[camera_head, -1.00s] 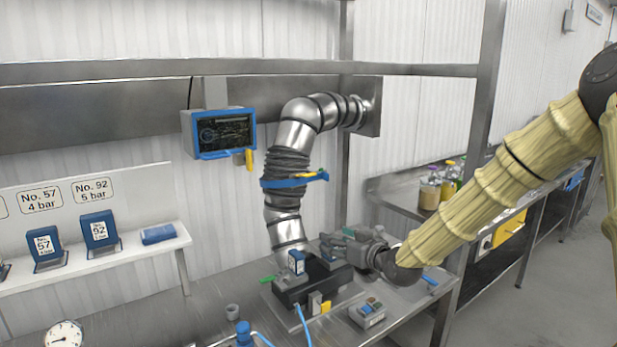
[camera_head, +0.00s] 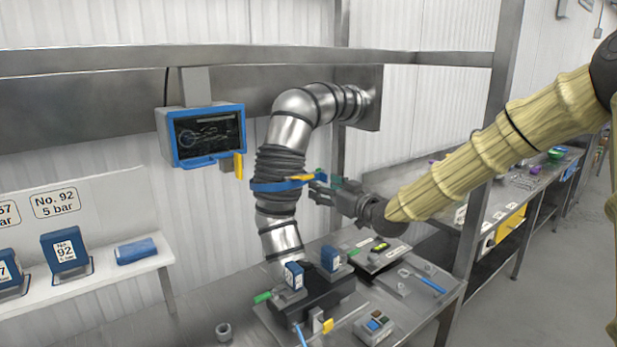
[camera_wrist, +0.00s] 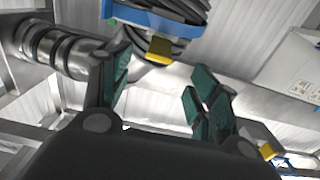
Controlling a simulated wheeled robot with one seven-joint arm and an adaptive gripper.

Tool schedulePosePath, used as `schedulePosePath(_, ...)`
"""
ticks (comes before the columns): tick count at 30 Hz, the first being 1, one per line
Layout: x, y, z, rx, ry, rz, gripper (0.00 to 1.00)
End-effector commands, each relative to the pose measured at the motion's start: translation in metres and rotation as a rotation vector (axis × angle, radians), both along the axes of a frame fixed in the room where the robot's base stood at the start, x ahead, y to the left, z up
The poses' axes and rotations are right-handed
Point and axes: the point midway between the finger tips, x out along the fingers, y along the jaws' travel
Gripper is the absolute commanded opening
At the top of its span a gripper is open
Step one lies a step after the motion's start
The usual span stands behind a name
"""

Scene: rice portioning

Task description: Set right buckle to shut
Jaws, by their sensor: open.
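A blue clamp band (camera_head: 272,186) runs around the ribbed dark sleeve of the metal duct. A yellow buckle lever (camera_head: 301,177) sticks out at its right side. The wrist view shows the blue band (camera_wrist: 155,20) at the top and the yellow lever (camera_wrist: 160,49) below it. My gripper (camera_head: 322,184) is level with the lever and just to its right. Its green-padded fingers (camera_wrist: 163,72) are apart, with the lever ahead of the gap between them. Nothing is held. Whether a finger touches the lever, and whether the buckle is latched, I cannot tell.
A blue-framed screen (camera_head: 207,135) hangs left of the duct, with a yellow piece (camera_head: 238,166) by its lower right corner. Below stands a black fixture (camera_head: 312,293) with blue blocks. A steel frame post (camera_head: 490,150) stands behind my arm.

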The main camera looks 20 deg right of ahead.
Motion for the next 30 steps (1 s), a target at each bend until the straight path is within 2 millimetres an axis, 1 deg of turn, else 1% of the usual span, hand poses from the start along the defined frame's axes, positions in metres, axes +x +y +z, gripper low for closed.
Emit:
schedulePosePath(3, 0.014, 0.005, 0.001, 0.000, 0.001, 0.000, 0.61)
schedulePosePath(12, 0.047, 0.015, 0.001, 0.000, 0.002, -0.003, 0.61)
schedulePosePath(18, 0.066, 0.020, 0.001, 0.000, 0.001, -0.004, 0.61)
schedulePosePath(24, 0.076, 0.024, 0.000, 0.000, 0.001, -0.005, 0.61)
schedulePosePath(30, 0.078, 0.025, 0.000, 0.001, 0.000, -0.004, 0.61)
